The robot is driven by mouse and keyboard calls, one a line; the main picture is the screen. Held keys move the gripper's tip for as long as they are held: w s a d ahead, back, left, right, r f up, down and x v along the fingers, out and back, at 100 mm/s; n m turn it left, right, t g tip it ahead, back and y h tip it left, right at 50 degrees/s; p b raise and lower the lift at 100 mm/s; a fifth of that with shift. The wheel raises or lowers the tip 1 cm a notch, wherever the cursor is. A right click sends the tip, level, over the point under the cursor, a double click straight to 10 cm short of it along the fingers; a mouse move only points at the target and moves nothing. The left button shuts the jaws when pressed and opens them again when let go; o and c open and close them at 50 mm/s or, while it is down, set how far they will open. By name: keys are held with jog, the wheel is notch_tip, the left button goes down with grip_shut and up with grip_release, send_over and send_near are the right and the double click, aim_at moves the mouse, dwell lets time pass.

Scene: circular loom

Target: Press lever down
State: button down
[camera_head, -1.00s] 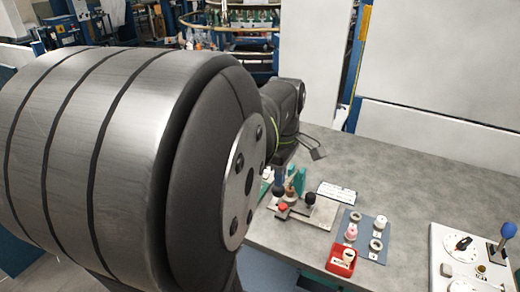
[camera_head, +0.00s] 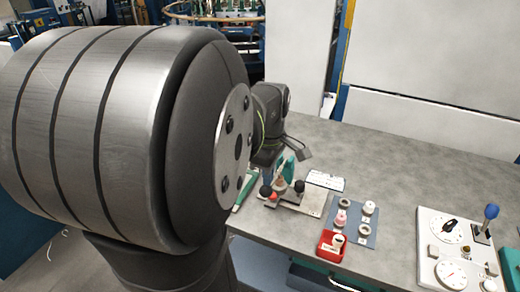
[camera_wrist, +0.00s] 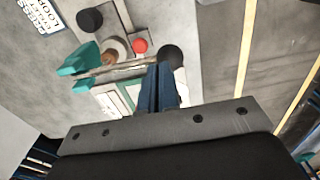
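A small fixture on a grey metal base plate (camera_head: 312,203) stands near the table's front edge. In the wrist view a thin rod-like lever (camera_wrist: 118,68) crosses it beside a black ball knob (camera_wrist: 171,57). A red knob (camera_wrist: 140,46), another black knob (camera_wrist: 90,20) and teal blocks (camera_wrist: 80,60) are beside it. My gripper (camera_wrist: 159,64) has its dark blue fingers together, with the tips at the rod's end beside the black ball. I cannot tell whether they touch it. In the head view my arm largely hides the fingers.
A red tray (camera_head: 322,250) and a blue mat (camera_head: 368,240) with several small rings and spools are to the right. A white panel (camera_head: 430,225) with dials and a blue-knobbed handle (camera_head: 491,212) stands farther right. The table behind (camera_head: 400,165) is clear.

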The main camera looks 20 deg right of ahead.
jog(key=shift+f, duration=0.4)
jog(key=shift+r, duration=3.05)
